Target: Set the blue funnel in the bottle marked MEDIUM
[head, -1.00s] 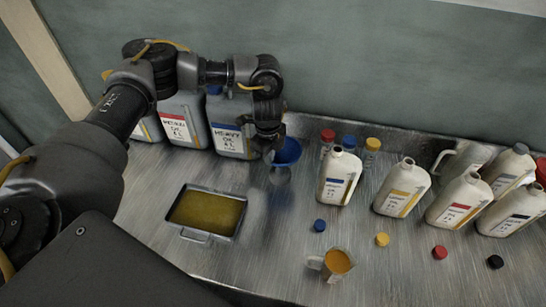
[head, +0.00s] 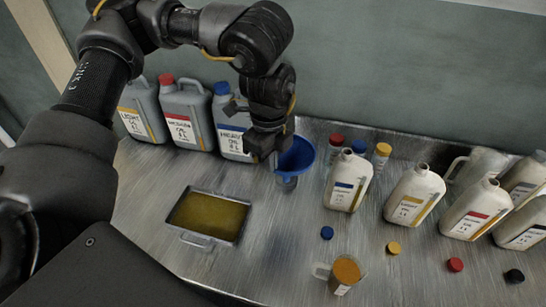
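The blue funnel (head: 298,157) sits mouth up in the head view, over a small clear container (head: 287,183) behind the tray. My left gripper (head: 272,156) points down at the funnel's left rim; whether its fingers are open or closed on the rim is not clear. A white bottle with a red-striped label (head: 470,211) stands uncapped at the right; its lettering is too small to read, but its stripe matches that of the grey jug marked MEDIUM (head: 187,115) at the back left. My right gripper is out of view.
Other open white bottles have blue (head: 347,183), yellow (head: 412,195) and black (head: 524,230) stripes. A tray of oil (head: 243,231) and a measuring jug (head: 344,273) are in front. Loose caps, including a red one (head: 455,264), lie before the bottles.

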